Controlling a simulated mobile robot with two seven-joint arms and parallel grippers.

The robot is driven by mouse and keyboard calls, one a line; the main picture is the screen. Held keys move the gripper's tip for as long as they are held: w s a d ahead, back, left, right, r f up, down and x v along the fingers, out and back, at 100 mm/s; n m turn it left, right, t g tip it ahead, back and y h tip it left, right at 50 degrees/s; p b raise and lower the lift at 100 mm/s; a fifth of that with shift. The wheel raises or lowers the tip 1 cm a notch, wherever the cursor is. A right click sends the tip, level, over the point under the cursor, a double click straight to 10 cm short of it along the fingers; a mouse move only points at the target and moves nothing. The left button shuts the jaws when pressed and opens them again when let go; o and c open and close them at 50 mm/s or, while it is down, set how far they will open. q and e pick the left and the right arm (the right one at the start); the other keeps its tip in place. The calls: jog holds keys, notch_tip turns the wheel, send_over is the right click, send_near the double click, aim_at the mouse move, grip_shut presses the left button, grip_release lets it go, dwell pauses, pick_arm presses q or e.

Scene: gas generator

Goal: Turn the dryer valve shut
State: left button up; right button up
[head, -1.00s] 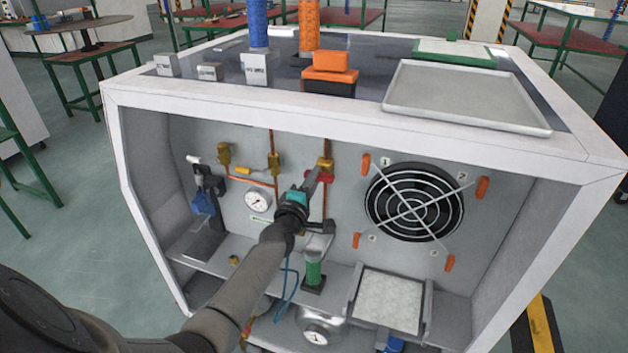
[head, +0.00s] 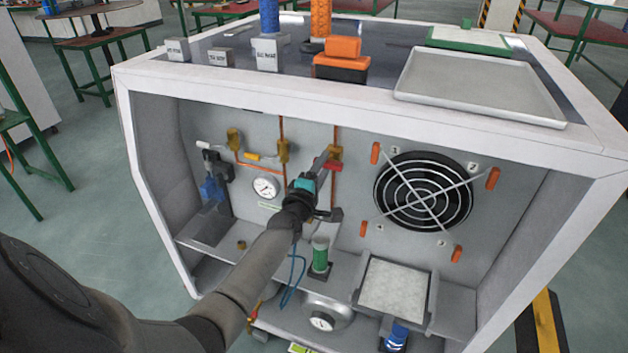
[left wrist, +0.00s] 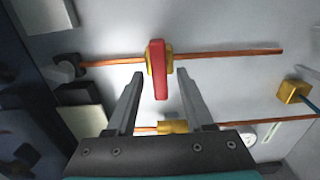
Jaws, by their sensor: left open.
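The valve with a red handle (head: 334,168) sits on a vertical copper pipe on the cabinet's inner back wall. In the left wrist view its red handle (left wrist: 158,72) lies across the pipe, over a brass body (left wrist: 170,64). My left gripper (head: 324,165) reaches into the cabinet just in front of this valve. In the left wrist view the gripper (left wrist: 161,76) is open, with one finger on each side of the handle's free end. A gap shows on both sides, and it holds nothing. The head view partly hides the fingers. My right gripper is not in view.
A fan with a wire guard (head: 423,191) is right of the valve. A gauge (head: 265,187) and a yellow-handled valve (head: 252,156) are left. Below stand a green cylinder (head: 320,255) and a framed filter (head: 394,288). The cabinet's top rim (head: 330,112) overhangs the opening.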

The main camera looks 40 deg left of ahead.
pick_arm(q)
jog(key=p+v, duration=0.3)
jog(key=v, duration=1.2)
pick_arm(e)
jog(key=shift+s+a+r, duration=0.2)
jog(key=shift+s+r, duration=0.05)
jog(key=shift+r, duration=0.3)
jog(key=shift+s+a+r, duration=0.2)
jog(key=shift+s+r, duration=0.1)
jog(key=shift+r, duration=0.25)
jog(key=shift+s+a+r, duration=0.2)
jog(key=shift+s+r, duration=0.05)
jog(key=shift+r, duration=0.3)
pick_arm(q)
jog(key=shift+d, duration=0.15)
